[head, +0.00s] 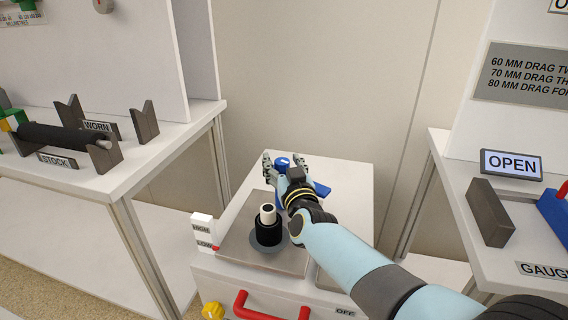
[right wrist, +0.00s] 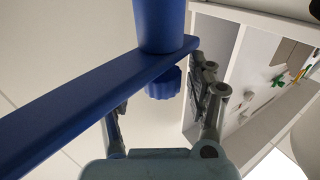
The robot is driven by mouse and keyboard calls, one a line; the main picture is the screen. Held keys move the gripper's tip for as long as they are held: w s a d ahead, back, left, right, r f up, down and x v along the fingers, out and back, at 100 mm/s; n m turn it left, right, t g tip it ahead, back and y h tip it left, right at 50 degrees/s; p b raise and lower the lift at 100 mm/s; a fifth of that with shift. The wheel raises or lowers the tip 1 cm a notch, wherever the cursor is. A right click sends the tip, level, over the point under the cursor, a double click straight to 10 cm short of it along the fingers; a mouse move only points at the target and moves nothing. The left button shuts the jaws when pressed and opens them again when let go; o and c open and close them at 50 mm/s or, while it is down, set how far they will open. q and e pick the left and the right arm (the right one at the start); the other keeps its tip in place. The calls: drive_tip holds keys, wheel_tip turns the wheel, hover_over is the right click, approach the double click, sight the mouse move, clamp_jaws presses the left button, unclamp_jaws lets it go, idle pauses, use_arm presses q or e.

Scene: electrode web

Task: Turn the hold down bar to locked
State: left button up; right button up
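The hold down bar, taken to be the blue bar (head: 322,190), is on top of the white cabinet (head: 345,172), mostly hidden behind my right gripper (head: 283,164). In the right wrist view the blue bar (right wrist: 75,105) runs from lower left to upper centre, with a thick blue post (right wrist: 160,25) and a ribbed blue knob (right wrist: 163,84). The knob's top also shows in the head view (head: 282,161). My right gripper (right wrist: 160,85) is open, its fingers apart on either side of the knob. Contact cannot be told. No locked marking is readable. My left gripper is out of view.
A black roll with a white core (head: 267,228) stands on a grey plate on the cabinet, left of my right forearm. A HIGH/LOW block (head: 202,230) is at the left edge. A red handle (head: 270,308) is in front. Side benches flank the cabinet; an OPEN display (head: 512,165) is at right.

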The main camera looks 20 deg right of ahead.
drive_tip(key=s+a, duration=0.2)
drive_tip(key=s, duration=0.9)
drive_tip(key=shift+s, duration=0.35)
drive_tip(key=shift+d, duration=0.1)
drive_tip(key=shift+c, duration=0.3)
